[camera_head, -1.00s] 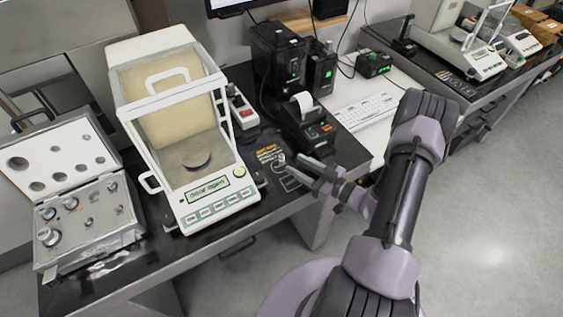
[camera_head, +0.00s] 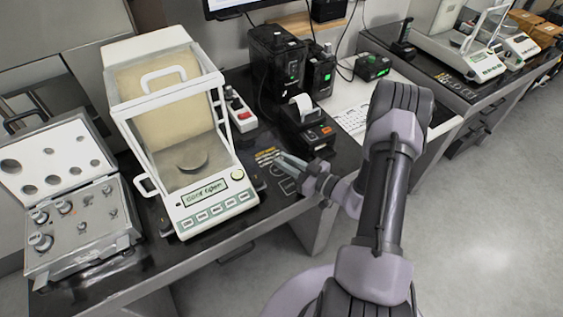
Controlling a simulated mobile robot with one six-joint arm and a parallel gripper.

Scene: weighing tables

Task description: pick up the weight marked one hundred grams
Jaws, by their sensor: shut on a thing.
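My gripper (camera_head: 284,162) is over the dark table, between the balance and the small printer. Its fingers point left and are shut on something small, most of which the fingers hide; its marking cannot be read. An open grey weight case (camera_head: 112,247) stands at the left with several silver knobbed weights, such as one at its front left (camera_head: 41,242). Their markings are too small to read. The balance (camera_head: 213,221) has a glass-sided shield and a round pan (camera_head: 192,161) that looks empty. The case and balance are well left of my gripper.
A printer (camera_head: 306,130) with a paper roll stands just behind my gripper. Black devices (camera_head: 277,62) and a red-switched power strip (camera_head: 241,113) are further back. A keyboard (camera_head: 350,121) lies on the white table. Another balance (camera_head: 484,66) stands far right. Floor at right is clear.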

